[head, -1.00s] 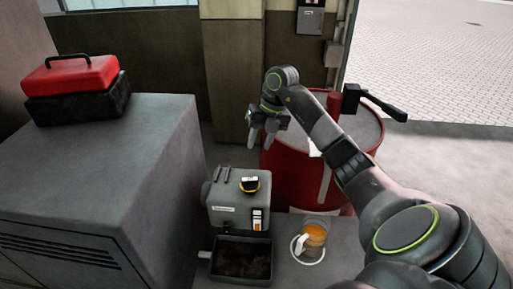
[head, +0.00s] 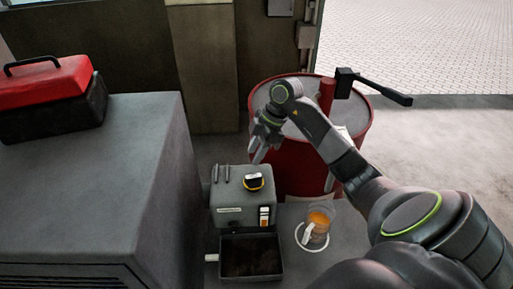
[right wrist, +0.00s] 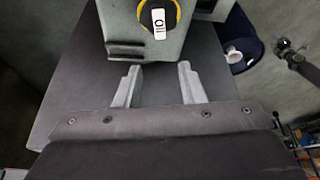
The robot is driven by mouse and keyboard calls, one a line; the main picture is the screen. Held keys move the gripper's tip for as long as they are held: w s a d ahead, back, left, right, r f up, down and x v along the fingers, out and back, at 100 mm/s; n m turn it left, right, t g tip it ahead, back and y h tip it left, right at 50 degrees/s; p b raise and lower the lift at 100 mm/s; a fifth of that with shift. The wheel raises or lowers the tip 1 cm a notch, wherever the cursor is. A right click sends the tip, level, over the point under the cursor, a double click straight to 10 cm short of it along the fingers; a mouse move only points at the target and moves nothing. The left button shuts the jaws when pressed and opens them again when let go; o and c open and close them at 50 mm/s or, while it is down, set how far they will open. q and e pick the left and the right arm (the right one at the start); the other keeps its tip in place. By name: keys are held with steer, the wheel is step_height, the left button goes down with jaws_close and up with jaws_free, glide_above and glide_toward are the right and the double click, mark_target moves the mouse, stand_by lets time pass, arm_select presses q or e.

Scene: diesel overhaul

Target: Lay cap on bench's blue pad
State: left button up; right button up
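The cap (head: 254,182) is dark with a pale top face. It sits on top of the grey engine-like box (head: 230,207), with a yellow ring around its base. In the right wrist view the cap (right wrist: 159,22) is near the top edge, in front of my fingertips. My right gripper (head: 263,150) is above and behind the box in the head view, apart from the cap. In the right wrist view its two fingers (right wrist: 158,70) are spread, with nothing between them. My left gripper is not in view. I cannot make out a blue pad.
A dark tray (head: 251,273) stands in front of the box, and a jug with orange liquid (head: 318,224) to its right. A red drum (head: 309,178) is behind. A red and black toolbox (head: 50,97) lies on the grey cabinet (head: 90,180) at left.

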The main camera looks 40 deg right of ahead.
mark_target(256, 175)
steer(key=shift+s+d+f+b, duration=0.1)
steer(key=shift+f+b, duration=0.1)
steer(key=shift+f, duration=0.15)
steer(key=shift+s+d+f+b, duration=0.1)
steer(key=shift+f+b, duration=0.05)
steer(key=shift+f, duration=0.2)
step_height(256, 175, down, 6)
steer(key=b, duration=0.4)
steer(key=shift+w+a, duration=0.1)
steer(key=shift+f+b, duration=0.4)
steer(key=shift+f, duration=0.35)
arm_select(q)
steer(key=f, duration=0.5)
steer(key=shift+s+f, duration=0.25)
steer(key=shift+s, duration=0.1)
arm_select(e)
jaws_close()
